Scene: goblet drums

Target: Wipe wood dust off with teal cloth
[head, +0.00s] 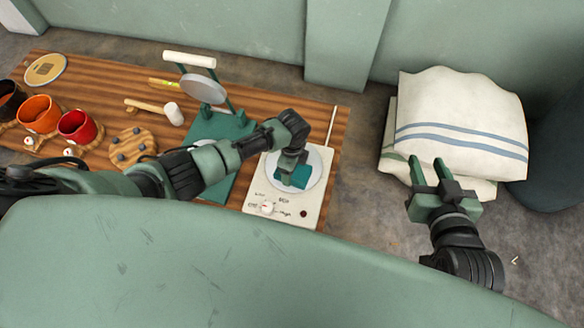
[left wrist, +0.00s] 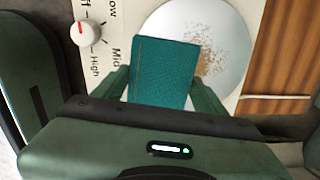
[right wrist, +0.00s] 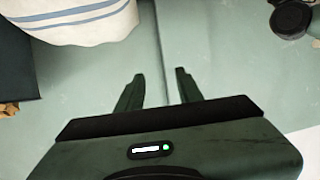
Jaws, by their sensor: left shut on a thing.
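The teal cloth (left wrist: 162,72) is a folded rectangular pad between the fingers of my left gripper (left wrist: 163,90), which is shut on it. In the head view the cloth (head: 290,177) is at the round plate (head: 314,172) of a white dial unit. The wood dust (left wrist: 207,52) is a brown speckled patch on the plate, just right of the cloth in the left wrist view. I cannot tell whether the cloth touches the plate. My right gripper (head: 432,172) is open and empty, near the striped sacks.
The white unit (head: 285,212) has a knob (head: 267,208) at its front. A teal stand (head: 218,125), a mallet (head: 172,113) and red and orange cups (head: 77,126) are on the wooden table (head: 110,85). Striped sacks (head: 460,115) lie at the right.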

